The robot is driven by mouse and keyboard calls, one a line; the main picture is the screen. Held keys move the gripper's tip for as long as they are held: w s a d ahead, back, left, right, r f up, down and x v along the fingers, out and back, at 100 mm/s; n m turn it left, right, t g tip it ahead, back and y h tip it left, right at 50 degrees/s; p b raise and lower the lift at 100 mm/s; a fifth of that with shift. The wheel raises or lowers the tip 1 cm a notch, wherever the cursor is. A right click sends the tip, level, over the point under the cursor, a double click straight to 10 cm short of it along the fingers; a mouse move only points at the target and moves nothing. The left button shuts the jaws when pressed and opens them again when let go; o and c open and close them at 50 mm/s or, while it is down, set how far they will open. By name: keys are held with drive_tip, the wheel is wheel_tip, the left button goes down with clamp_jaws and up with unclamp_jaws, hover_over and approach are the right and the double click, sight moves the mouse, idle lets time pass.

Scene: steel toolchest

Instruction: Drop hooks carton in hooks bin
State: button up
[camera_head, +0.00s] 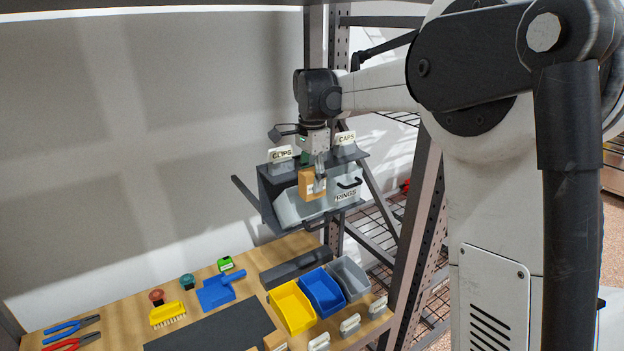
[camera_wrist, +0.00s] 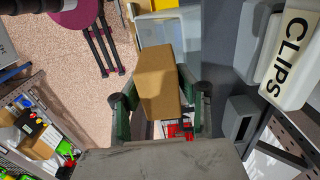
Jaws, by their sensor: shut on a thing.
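My gripper (camera_head: 318,172) is shut on a small brown carton (camera_head: 309,186), taken as the hooks carton; no lettering on it is readable. In the wrist view the carton (camera_wrist: 158,82) sits tilted between the two green fingers of my gripper (camera_wrist: 159,103). It is held in front of the raised rack (camera_head: 268,190), which has pale bins and signs CLIPS (camera_head: 282,154), CAPS (camera_head: 345,138) and RINGS (camera_head: 345,195). On the bench stand a yellow bin (camera_head: 291,308), a blue bin (camera_head: 321,292) and a grey bin (camera_head: 349,278). No HOOKS label is readable.
The wooden bench (camera_head: 245,292) carries a blue dustpan (camera_head: 219,291), a yellow brush (camera_head: 167,314), pliers (camera_head: 72,328) and a dark mat (camera_head: 215,330). Small label stands (camera_head: 350,325) line the front by the bins. A steel post (camera_head: 422,230) stands right of the rack.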

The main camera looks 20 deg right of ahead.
drive_tip(key=o, duration=1.3)
drive_tip(key=shift+r, duration=3.75)
drive_tip(key=shift+s, duration=0.1)
drive_tip(key=s+f+n+t+b, duration=0.2)
drive_tip(key=s+f+n+b, duration=0.2)
drive_tip(key=s, duration=0.6)
drive_tip(key=s+f+n+t+b, duration=0.2)
drive_tip(key=s+f+n+b, duration=0.15)
drive_tip(key=s, duration=0.55)
drive_tip(key=s+f+n+t+b, duration=0.1)
drive_tip(key=s+f+n, duration=0.1)
drive_tip(key=s+f, duration=0.3)
drive_tip(key=s+f+n+t+b, duration=0.1)
drive_tip(key=s+f+n+b, duration=0.1)
drive_tip(key=s+f, duration=0.3)
drive_tip(key=s+f+n+t+b, duration=0.1)
drive_tip(key=s+f+n+b, duration=0.1)
drive_tip(key=s+f, duration=0.3)
drive_tip(key=shift+f+n, duration=0.45)
drive_tip(key=shift+f, duration=0.2)
